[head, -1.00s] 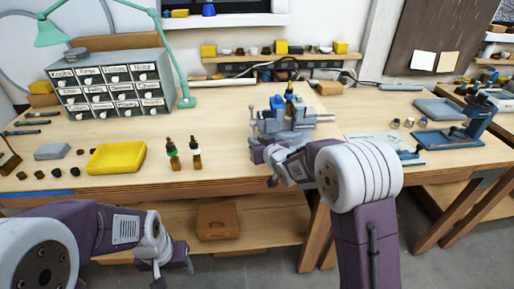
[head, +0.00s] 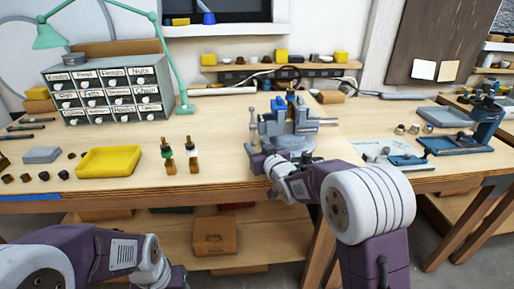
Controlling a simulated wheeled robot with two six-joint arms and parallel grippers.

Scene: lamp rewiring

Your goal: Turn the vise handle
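The grey-blue vise (head: 290,128) stands on the workbench near its front edge, with something dark and upright in its jaws. Its handle (head: 252,125) is a thin upright bar with a round end, on the vise's left side. My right gripper (head: 257,170) is at the bench's front edge, just below the handle. Its two fingers look spread apart with nothing visible between them; contact with the handle cannot be told. My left gripper (head: 172,277) hangs low in front of the bench at the bottom of the picture, its fingers mostly cut off.
A labelled drawer cabinet (head: 108,90) and a green lamp (head: 47,38) are behind. Blue tools (head: 452,144) lie to the right. The bench between bottles and vise is clear.

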